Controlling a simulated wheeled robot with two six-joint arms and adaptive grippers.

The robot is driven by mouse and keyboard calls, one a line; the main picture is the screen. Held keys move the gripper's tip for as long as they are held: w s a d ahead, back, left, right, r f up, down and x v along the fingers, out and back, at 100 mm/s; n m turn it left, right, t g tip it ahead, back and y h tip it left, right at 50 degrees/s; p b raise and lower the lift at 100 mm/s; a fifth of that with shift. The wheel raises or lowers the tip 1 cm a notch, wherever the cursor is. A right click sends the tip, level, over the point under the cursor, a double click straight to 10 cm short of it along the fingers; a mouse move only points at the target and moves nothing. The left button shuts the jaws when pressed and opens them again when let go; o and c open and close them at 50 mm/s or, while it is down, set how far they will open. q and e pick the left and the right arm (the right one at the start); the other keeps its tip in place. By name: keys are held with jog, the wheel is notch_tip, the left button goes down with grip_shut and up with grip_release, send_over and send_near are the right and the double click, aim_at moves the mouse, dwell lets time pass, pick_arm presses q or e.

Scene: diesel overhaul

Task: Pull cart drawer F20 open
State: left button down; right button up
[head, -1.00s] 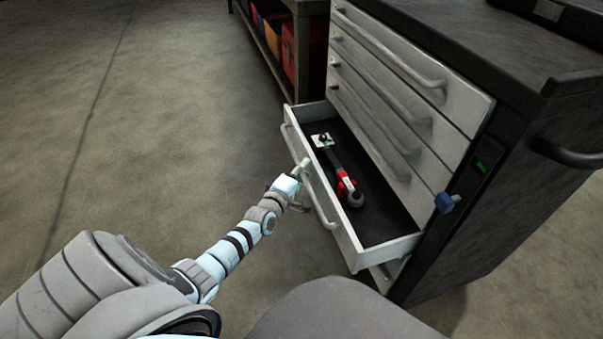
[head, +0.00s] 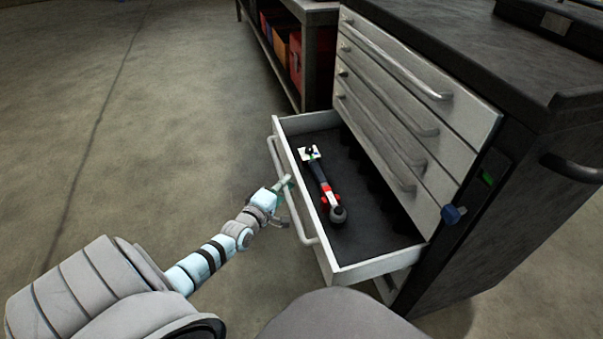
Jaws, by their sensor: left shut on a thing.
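The open cart drawer (head: 376,262) sticks out well from the grey tool cart (head: 525,125), low on its front. No label F20 is readable. A long bar handle (head: 299,219) runs along the drawer's front. My left gripper (head: 284,185) is shut on this handle near its middle; the fingers partly hide it. Inside the drawer, a red and black tool (head: 322,187) with a white tag lies on the dark liner. My right gripper is not in view.
Several shut drawers (head: 400,110) with bar handles sit above the open one. A blue knob (head: 453,214) sticks out at the cart's front edge. A shelf (head: 303,95) with coloured bins stands behind. The floor (head: 150,130) to the left is clear.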

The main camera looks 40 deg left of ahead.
pick_arm(q)
jog(key=shift+s+a, duration=0.5)
jog(key=shift+s, duration=0.2)
jog(key=c, duration=1.8)
grip_release()
jog(key=shift+o, duration=0.8)
jog(key=shift+w, duration=0.1)
jog(key=v, duration=1.2)
jog(key=shift+f, duration=0.1)
